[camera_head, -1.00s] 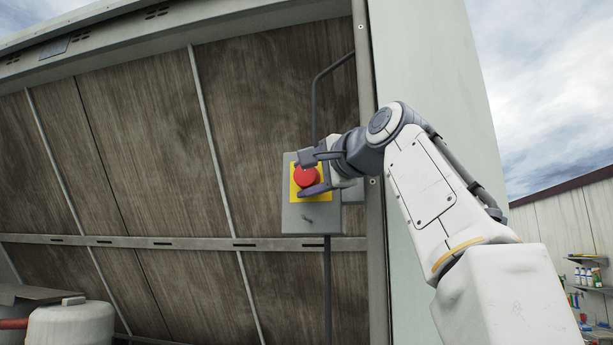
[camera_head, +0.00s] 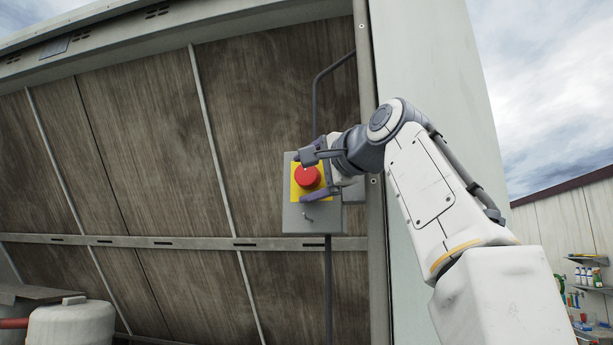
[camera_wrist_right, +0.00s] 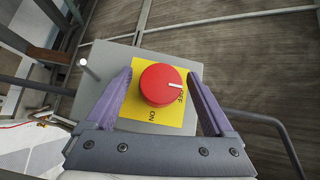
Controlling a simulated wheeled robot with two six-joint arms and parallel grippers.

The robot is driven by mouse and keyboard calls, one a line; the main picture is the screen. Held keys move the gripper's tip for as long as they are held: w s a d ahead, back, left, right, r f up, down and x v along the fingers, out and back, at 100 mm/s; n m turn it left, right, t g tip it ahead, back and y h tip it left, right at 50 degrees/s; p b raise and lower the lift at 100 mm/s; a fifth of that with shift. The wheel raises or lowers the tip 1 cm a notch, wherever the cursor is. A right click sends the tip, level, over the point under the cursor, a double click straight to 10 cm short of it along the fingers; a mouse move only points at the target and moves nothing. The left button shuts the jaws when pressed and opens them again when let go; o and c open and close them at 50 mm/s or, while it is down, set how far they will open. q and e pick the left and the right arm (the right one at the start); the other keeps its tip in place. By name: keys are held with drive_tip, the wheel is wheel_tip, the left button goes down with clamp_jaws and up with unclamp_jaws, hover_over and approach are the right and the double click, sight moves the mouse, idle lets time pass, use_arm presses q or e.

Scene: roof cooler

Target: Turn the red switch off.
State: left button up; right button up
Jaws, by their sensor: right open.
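The red switch (camera_head: 307,177) is a round knob on a yellow plate (camera_head: 297,193) on a grey box (camera_head: 292,216) fixed to the brown panel wall. In the right wrist view the red switch (camera_wrist_right: 161,84) has a white mark pointing to the right, toward the "OFF" lettering; "ON" stands at the plate's near edge. My right gripper (camera_head: 310,176) is open, with its fingers on either side of the knob. In the right wrist view its fingers (camera_wrist_right: 162,84) stand apart from the knob, with yellow plate showing between. My left gripper is out of view.
A small metal lever (camera_head: 308,218) sticks out of the box below the plate. A conduit (camera_head: 315,100) runs above it. A metal post (camera_head: 374,230) stands just right of the box. A white tank (camera_head: 70,325) is at lower left.

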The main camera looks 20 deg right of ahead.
drive_tip(key=s+d+b, duration=0.1)
drive_tip(key=s+b, duration=0.1)
drive_tip(key=s, duration=0.8)
drive_tip(key=shift+s+d+r, duration=0.15)
drive_tip(key=shift+d+r, duration=0.05)
drive_tip(key=shift+d, duration=0.2)
